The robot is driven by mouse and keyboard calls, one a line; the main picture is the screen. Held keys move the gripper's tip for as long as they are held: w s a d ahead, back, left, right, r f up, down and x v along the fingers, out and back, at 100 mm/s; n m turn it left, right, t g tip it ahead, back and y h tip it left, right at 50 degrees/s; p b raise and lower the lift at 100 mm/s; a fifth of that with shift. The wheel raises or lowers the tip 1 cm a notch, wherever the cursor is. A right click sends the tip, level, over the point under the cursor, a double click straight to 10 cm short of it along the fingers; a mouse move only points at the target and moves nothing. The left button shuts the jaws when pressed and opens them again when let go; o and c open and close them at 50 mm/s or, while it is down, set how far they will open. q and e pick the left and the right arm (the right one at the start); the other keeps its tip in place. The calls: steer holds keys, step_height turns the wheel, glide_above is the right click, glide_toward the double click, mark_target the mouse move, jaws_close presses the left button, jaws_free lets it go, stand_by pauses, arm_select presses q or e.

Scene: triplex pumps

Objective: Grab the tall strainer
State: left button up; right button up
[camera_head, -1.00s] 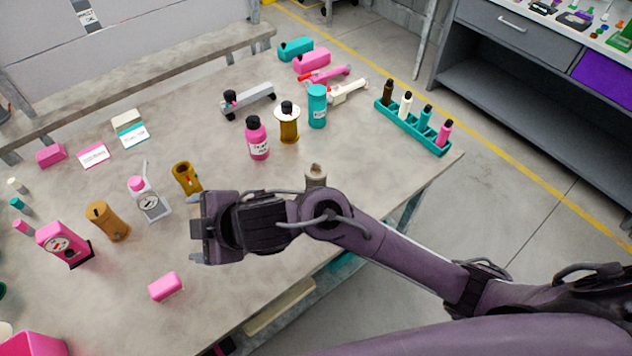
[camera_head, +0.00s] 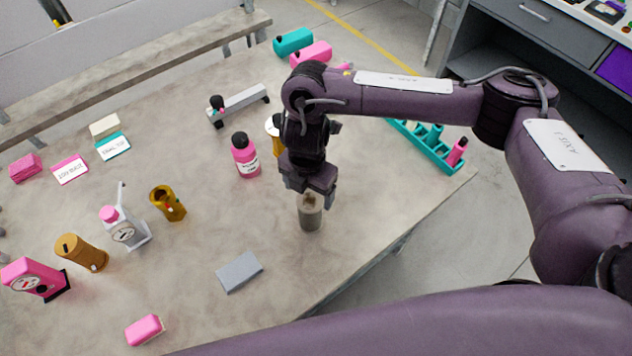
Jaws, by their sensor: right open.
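A grey-beige cylinder (camera_head: 311,218), which looks like the tall strainer, stands upright near the table's right front edge. Its top is partly covered by my right gripper. My right gripper (camera_head: 310,196) points down right at the cylinder's top and is open. I cannot tell whether its fingers are beside the rim or just above it. My left gripper is not in view.
A grey block (camera_head: 239,272) lies in front of the cylinder. A pink bottle (camera_head: 246,160) stands to its left, and a yellow-and-white container (camera_head: 273,142) is partly hidden behind my gripper. A teal rack (camera_head: 436,153) is at the right edge. The table between is clear.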

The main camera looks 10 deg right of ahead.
steer(key=shift+w+d, duration=0.25)
steer(key=shift+w, duration=0.05)
steer(key=shift+s+a+f, duration=0.15)
steer(key=shift+s+f, duration=0.05)
steer(key=shift+s, duration=0.1)
steer(key=shift+s+a+f, duration=0.2)
steer(key=shift+s+f, duration=0.5)
steer(key=shift+f, duration=0.35)
steer(key=f, duration=0.2)
steer(key=f+p, duration=0.1)
steer(key=shift+w+d+f, duration=0.15)
steer(key=shift+d+f, duration=0.05)
steer(key=shift+f, duration=0.2)
steer(key=shift+a+f, duration=0.1)
steer(key=shift+f, duration=0.25)
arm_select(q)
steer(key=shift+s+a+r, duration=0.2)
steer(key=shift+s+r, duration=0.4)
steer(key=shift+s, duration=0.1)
arm_select(e)
steer(key=shift+c, duration=0.3)
